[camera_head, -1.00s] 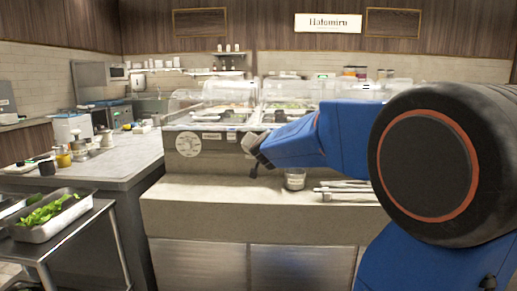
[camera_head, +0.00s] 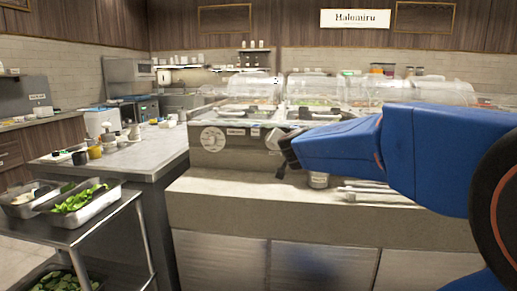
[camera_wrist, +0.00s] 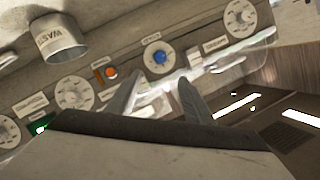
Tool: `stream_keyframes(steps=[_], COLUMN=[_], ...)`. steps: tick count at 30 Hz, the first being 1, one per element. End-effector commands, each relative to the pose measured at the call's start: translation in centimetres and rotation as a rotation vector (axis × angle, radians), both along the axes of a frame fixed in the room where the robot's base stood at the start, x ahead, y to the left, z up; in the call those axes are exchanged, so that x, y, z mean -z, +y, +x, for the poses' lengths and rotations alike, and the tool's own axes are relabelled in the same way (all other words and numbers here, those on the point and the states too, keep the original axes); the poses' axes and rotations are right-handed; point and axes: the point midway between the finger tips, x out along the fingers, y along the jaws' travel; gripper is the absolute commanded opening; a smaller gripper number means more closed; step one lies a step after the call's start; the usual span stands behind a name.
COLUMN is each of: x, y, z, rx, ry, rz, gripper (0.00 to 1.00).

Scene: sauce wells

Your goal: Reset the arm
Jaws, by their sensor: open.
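My blue arm reaches in from the right in the head view. My gripper (camera_head: 286,158) is at its end, in front of the glass-covered sauce counter (camera_head: 228,158), above the pale ledge. In the wrist view, my gripper (camera_wrist: 160,84) shows two fingers apart with nothing between them. A metal can (camera_wrist: 61,37) with a partly hidden label, "WAST", is at the upper left.
In the head view, a metal can (camera_head: 318,181) and utensils (camera_head: 372,192) rest on the ledge by my arm. A cart (camera_head: 95,222) with trays of greens (camera_head: 78,199) stands at left, near a side counter (camera_head: 150,150). Floor shows at lower left.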

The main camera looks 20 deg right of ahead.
Motion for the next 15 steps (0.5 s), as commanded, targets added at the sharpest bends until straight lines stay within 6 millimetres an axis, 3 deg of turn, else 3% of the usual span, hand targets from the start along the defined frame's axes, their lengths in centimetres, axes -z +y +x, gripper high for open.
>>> stream_keyframes(steps=[5, 8, 11, 15], x=[0.0, 0.1, 0.8, 3.6], y=[0.2, 1.7, 5.1, 11.5], z=[-0.1, -0.6, -2.2, -6.5], rx=[-0.005, -0.053, -0.16, -0.371], ry=[0.001, 0.01, 0.043, 0.148], rz=[-0.001, -0.01, -0.027, -0.066], gripper=[0.47, 0.47, 0.47, 0.47])
